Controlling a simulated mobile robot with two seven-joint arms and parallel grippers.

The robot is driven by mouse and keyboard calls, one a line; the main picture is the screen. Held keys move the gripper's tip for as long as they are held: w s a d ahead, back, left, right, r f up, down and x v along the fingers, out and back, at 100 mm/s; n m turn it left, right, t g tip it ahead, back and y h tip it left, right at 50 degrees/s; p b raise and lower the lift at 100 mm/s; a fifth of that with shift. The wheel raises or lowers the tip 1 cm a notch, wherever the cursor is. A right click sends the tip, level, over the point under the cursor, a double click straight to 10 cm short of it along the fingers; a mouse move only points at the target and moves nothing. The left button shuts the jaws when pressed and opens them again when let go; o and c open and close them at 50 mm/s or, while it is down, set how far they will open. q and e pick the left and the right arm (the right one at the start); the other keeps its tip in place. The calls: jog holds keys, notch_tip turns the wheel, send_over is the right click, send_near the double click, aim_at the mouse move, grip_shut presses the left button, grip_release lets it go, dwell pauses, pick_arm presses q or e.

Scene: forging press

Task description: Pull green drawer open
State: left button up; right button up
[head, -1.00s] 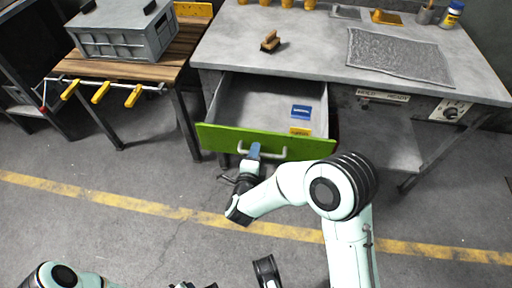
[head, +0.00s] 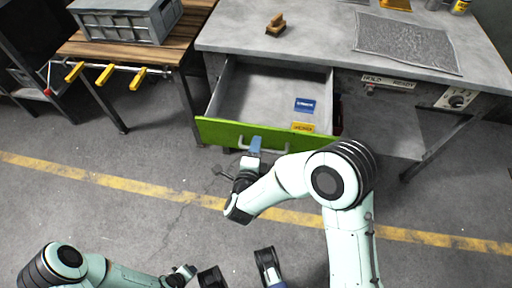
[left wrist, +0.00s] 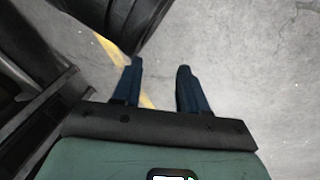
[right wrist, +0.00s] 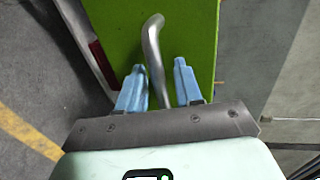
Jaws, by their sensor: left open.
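The green-fronted drawer (head: 222,132) under the grey workbench stands well open. It has a pale bar handle (head: 275,151), which also shows in the right wrist view (right wrist: 155,50) as a bent metal bar. My right gripper (head: 254,147) is at the left part of the handle. My left gripper (left wrist: 158,75) is open and empty over the floor, away from the drawer.
A blue label (head: 305,105) and a yellow label (head: 302,128) lie in the drawer. The workbench (head: 320,38) carries a brush (head: 275,24) and a grey mat (head: 405,43). A wooden table (head: 85,48) with a grey crate (head: 125,20) stands at left. Floor before the drawer is clear.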

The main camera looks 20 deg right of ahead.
pick_arm(q)
jog(key=shift+s+d+r+p, duration=0.1)
jog(key=shift+d+r+p, duration=0.2)
jog(key=shift+r+p, duration=0.25)
jog(key=shift+s+d+r+p, duration=0.1)
jog(key=shift+d+r+p, duration=0.2)
jog(key=shift+r, duration=0.4)
pick_arm(e)
jog(key=v, duration=1.3)
jog(key=shift+s+a, duration=0.1)
